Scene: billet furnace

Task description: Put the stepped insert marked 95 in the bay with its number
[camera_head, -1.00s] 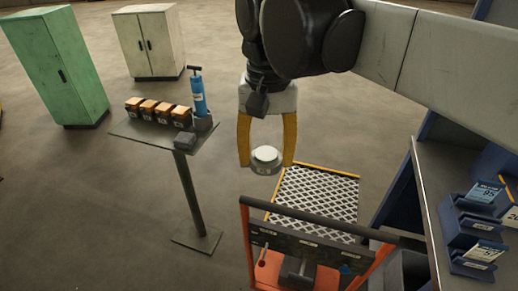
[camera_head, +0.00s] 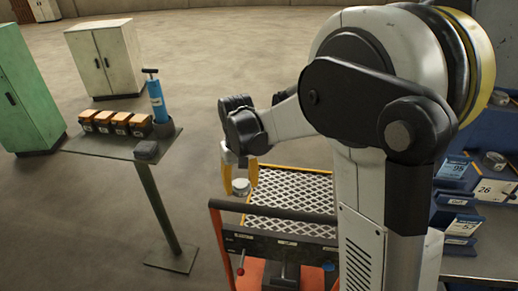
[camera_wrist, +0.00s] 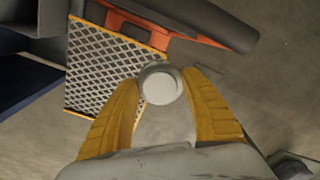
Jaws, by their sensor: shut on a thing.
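My gripper (camera_head: 240,183) has yellow fingers and is shut on a stepped insert (camera_head: 240,186), a round grey piece with a narrower light top. The insert hangs in the air beside the orange cart, over its left edge in the head view. In the wrist view the insert (camera_wrist: 161,83) sits between the two fingertips (camera_wrist: 160,95); no number on it is readable there. On the right, a blue bay with a tag reading 95 (camera_head: 452,170) stands at the rack, next to a bay tagged 26 (camera_head: 492,190). My arm hides part of the rack.
An orange cart (camera_head: 222,245) with a mesh deck (camera_head: 290,195) stands below my gripper. A grey stand (camera_head: 100,147) at left holds several orange-topped boxes and a blue pump (camera_head: 157,100). Cabinets stand behind. A bay tagged 5 (camera_head: 462,226) is at right.

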